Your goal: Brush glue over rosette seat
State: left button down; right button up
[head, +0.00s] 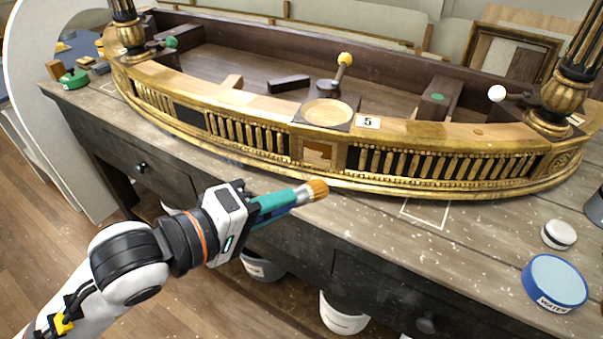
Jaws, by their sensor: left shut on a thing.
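My left gripper (254,207) is shut on a brush (280,201) with a teal handle and tan bristles (317,189). The brush points right, in front of the console's front edge. The gilt console (430,165) has a curved frieze of gold flutes. A square bare-wood recess (318,154) at the middle of the frieze looks like the rosette seat; the bristles are below it and look apart from it. I cannot see any glue clearly. My right gripper is out of view.
A blue-rimmed water tub (555,282) and a small white-lidded jar (558,235) stand on the bench (390,235) at the right. Buckets (343,315) sit below the bench.

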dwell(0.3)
pick_arm(q)
jog(key=w+a+f+p, duration=0.3)
jog(key=w+a+p, duration=0.1)
jog(key=w+a, duration=0.15)
jog(key=w, duration=0.1)
jog(key=w+d+p, duration=0.1)
jog(key=w, duration=0.1)
jog(key=w+d+p, duration=0.1)
jog(key=shift+w+d+f, duration=0.1)
jog(key=shift+w+f, duration=0.15)
jog(key=shift+w, duration=0.05)
jog(key=shift+w+d+b, duration=0.2)
jog(key=shift+w+b, duration=0.2)
jog(key=shift+w, duration=0.1)
dwell(0.8)
jog(key=shift+s+d, duration=0.4)
jog(key=shift+d, duration=0.4)
jog(key=shift+s+d, duration=0.35)
jog(key=shift+d, duration=0.45)
